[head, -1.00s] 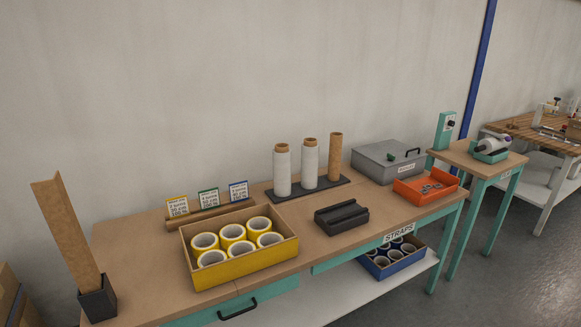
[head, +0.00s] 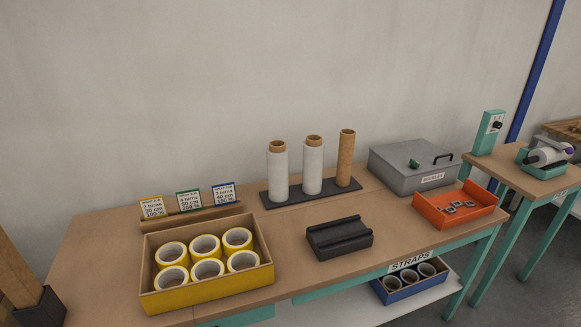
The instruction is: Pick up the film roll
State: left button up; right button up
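Two white film rolls stand upright on a dark base plate (head: 299,199) at the back of the workbench. The left film roll (head: 278,176) and the middle film roll (head: 313,168) each have a brown core showing on top. A bare brown cardboard tube (head: 346,160) stands at the right end of the same plate. A white roll with a dark end (head: 548,156) lies in a teal holder on the side table at the right. Neither of my grippers is in view.
A yellow-fronted box (head: 210,289) of tape rolls stands at the front left. A black cradle block (head: 339,239) sits mid-bench, with an orange tray (head: 427,213) and a grey lidded box (head: 410,176) at right. Cards (head: 188,201) stand behind the yellow box. A blue straps bin (head: 408,293) is below.

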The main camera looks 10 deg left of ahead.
aim_at(277, 151)
jog(key=i+l, duration=0.8)
